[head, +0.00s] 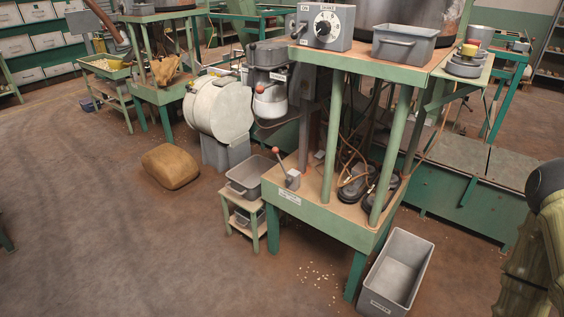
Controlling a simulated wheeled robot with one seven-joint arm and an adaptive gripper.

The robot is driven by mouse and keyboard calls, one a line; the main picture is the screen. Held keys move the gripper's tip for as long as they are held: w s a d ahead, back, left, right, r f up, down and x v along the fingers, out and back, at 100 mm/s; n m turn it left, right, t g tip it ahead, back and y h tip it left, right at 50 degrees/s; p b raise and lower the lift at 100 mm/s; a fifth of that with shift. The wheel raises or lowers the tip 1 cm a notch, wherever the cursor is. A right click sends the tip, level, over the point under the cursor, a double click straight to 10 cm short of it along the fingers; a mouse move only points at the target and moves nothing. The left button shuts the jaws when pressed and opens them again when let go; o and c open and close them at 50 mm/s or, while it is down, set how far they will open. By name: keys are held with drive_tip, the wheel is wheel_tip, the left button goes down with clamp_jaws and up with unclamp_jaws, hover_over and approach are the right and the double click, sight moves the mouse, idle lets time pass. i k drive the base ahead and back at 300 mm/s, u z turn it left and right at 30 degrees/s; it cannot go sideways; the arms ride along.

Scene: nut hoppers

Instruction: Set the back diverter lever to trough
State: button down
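A small lever with a red knob (276,150) stands on a grey box (292,179) at the left front of the green stand's lower shelf. The lever tilts to the left. A white label (289,197) on the shelf edge below it is too small to read. I cannot tell from the picture which of these is the back diverter lever. No trough marking is readable. My gripper is not in view; an olive and black part at the right edge seems to be my arm.
Green posts of the stand (333,135) rise beside the lever. A grey bin (250,177) sits on a low stool left of it, and a long grey bin (396,272) lies on the floor at front right. A brown sack (170,166) lies left. The floor at front left is clear.

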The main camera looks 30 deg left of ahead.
sight(275, 150)
drive_tip(key=z, duration=0.55)
drive_tip(key=k, duration=0.65)
drive_tip(key=z, duration=0.2)
drive_tip(key=i, duration=0.35)
drive_tip(key=u, duration=1.6)
drive_tip(key=i, duration=0.8)
drive_tip(key=u, duration=1)
